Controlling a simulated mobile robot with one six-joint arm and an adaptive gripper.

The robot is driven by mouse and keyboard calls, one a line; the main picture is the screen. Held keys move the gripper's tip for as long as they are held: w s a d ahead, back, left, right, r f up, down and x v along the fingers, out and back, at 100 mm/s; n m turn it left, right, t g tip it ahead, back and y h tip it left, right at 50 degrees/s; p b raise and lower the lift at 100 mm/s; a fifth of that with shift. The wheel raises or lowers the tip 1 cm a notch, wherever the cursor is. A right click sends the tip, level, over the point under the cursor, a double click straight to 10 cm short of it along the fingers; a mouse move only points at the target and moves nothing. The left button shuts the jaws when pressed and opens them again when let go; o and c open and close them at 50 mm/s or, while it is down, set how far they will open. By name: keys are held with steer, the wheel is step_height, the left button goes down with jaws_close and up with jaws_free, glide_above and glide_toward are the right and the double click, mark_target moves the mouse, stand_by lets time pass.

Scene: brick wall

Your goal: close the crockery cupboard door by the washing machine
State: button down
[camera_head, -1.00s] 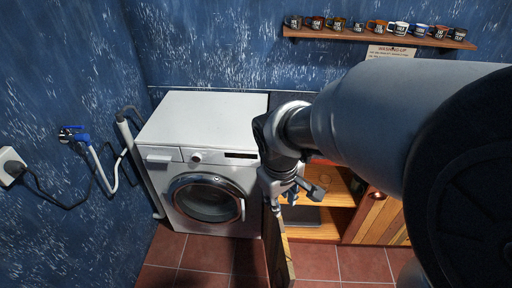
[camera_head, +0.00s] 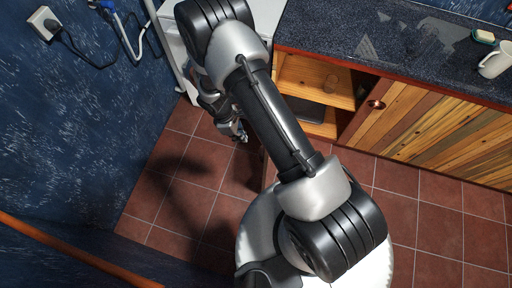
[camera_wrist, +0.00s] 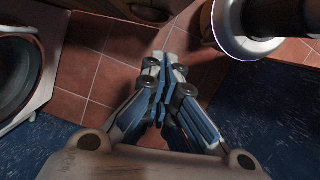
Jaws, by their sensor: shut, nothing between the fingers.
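The crockery cupboard (camera_head: 340,112) stands open right of the washing machine (camera_head: 172,40), showing its wooden shelves. Its open door (camera_head: 268,172) juts out over the floor and is mostly hidden behind my arm in the head view; only a narrow strip shows. My gripper (camera_head: 238,136) is shut and empty, low in front of the washing machine and on the left side of the door. In the wrist view, the gripper (camera_wrist: 168,68) points over the tiles. The washing machine's round door (camera_wrist: 15,75) is at the left there. Whether the gripper touches the cupboard door cannot be told.
A dark countertop (camera_head: 380,45) with a white mug (camera_head: 495,60) runs above the cupboards. A neighbouring wooden door (camera_head: 410,115) with a round knob is shut. A plug and hoses are on the blue left wall. Tiled floor (camera_head: 180,205) is clear left of my base.

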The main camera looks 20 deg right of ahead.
steer(key=s+d+f+b, duration=0.2)
steer(key=d+f, duration=0.3)
steer(key=f, duration=0.3)
steer(key=shift+s+d+f+b, duration=0.25)
steer(key=shift+d+f+b, duration=0.15)
steer(key=shift+b, duration=0.1)
